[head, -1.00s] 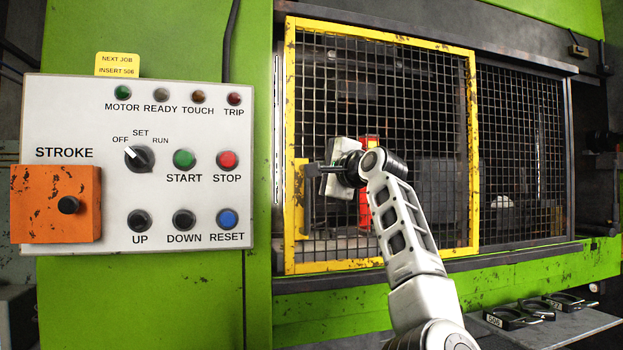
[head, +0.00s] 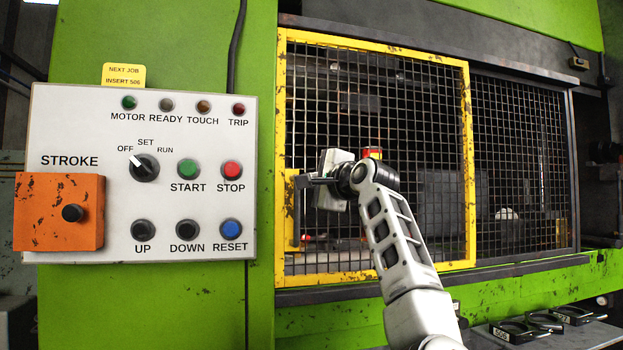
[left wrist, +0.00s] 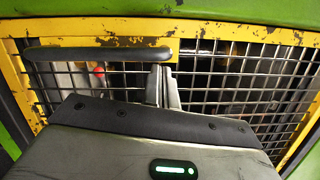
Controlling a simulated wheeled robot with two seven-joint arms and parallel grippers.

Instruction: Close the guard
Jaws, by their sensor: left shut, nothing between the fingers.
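The guard is a yellow-framed mesh panel (head: 471,150) over the left part of the press opening. Its left frame edge lies close along the green press column, with almost no gap showing. A dark bar handle (left wrist: 97,54) is mounted on its left side; it also shows upright in the head view (head: 297,215). My left gripper (head: 302,181) is shut and empty, close to the upper end of the handle. Its fingers (left wrist: 162,88) are beside one end of the bar in the left wrist view; I cannot tell whether they touch it. My right gripper is not in view.
A white control panel (head: 100,120) with an orange stroke box (head: 45,205) stands left of the guard. A fixed dark mesh panel (head: 520,160) is on the right. Several dark inserts (head: 513,332) lie on a shelf at lower right. A red object (head: 371,153) shows behind my arm.

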